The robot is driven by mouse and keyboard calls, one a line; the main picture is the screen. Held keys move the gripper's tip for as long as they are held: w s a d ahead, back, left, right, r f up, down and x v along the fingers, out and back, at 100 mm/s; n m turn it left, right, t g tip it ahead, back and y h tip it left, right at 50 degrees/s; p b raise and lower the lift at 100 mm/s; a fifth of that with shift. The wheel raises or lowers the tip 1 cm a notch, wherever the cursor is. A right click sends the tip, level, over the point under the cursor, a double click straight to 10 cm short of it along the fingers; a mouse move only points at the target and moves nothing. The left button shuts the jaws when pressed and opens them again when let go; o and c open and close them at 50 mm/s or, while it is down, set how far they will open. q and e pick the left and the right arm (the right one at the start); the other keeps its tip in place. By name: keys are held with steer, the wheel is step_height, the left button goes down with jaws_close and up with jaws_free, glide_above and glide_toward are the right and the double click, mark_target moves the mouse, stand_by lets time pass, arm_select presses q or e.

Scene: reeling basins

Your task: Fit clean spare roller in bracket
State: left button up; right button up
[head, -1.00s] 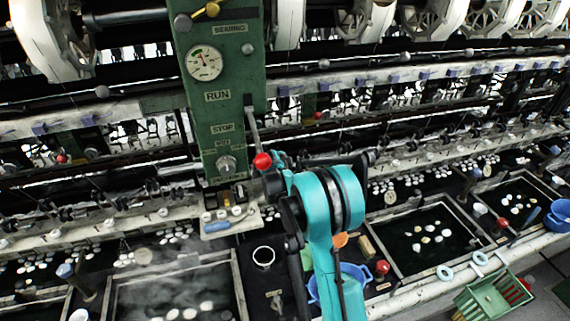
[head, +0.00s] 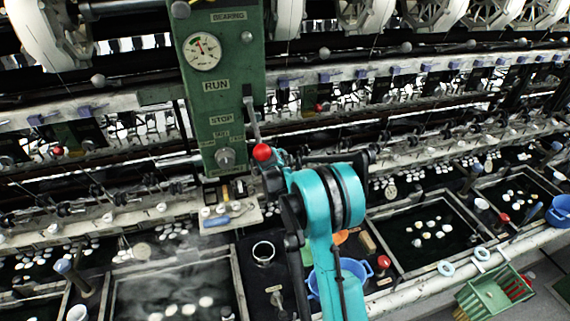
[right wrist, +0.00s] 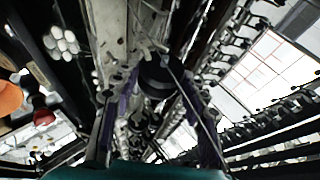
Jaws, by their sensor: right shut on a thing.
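My right arm (head: 325,215), teal and black, reaches up the middle of the head view toward the reeling machine. Its fingertips cannot be made out there. In the right wrist view my right gripper (right wrist: 157,100) has its two dark fingers on either side of a dark rounded thing (right wrist: 157,72), which looks like the roller; it is shut on it. A small tray (head: 232,215) with a blue-handled tool and small dark and brass pieces stands left of the arm, below the green control panel (head: 215,85). I cannot pick out the bracket for certain. My left gripper is out of view.
A red-knobbed lever (head: 262,152) on the panel is close to my right arm. Basins with white cocoons (head: 425,230) lie along the bench.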

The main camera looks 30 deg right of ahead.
steer(key=shift+f, duration=0.15)
steer(key=shift+f+b, duration=0.4)
steer(key=shift+b, duration=0.1)
stand_by(0.5)
steer(key=shift+f+b, duration=0.3)
steer(key=shift+b, duration=0.1)
steer(key=o, duration=1.2)
steer(key=shift+r, duration=0.15)
